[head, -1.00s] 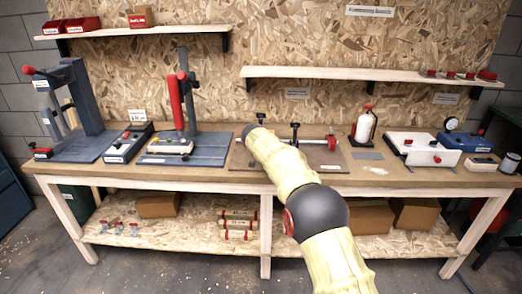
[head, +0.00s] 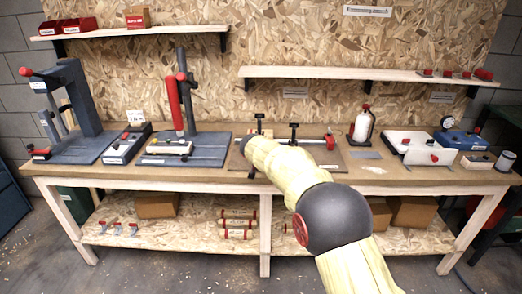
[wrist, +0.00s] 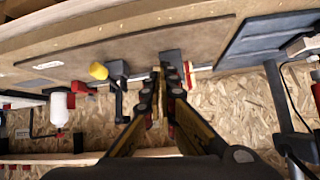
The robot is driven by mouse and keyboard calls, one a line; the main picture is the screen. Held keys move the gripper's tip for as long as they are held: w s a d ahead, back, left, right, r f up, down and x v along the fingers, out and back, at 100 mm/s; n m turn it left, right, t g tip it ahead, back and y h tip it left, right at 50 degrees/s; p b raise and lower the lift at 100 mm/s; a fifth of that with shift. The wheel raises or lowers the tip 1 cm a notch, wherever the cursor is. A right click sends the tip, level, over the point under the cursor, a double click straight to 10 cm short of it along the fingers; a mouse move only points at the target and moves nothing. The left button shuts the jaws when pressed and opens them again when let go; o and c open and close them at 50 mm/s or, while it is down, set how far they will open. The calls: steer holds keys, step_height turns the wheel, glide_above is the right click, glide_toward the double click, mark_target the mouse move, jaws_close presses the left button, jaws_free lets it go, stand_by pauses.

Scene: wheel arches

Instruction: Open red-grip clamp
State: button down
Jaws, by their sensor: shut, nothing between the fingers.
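My gripper (wrist: 165,80) is shut and empty, pointing at the board. In the head view my forearm hides the gripper and most of this clamp. A second clamp with a yellow grip (wrist: 98,71) stands left of my fingers in the wrist view. A black T-shaped clamp part (head: 294,131) shows on the board in the head view.
The workbench (head: 400,177) also bears a press with a red lever (head: 174,103) at left and a white bottle (head: 363,125) right of the board. A red part (head: 330,141) sits on the board's right. A shelf (head: 350,74) runs along the wall behind.

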steer(key=shift+s+a+f, duration=0.1)
steer(key=shift+s+f, duration=0.2)
steer(key=shift+s, duration=0.35)
steer(key=shift+s+a+f, duration=0.1)
steer(key=shift+s+f, duration=0.2)
steer(key=shift+s, duration=0.3)
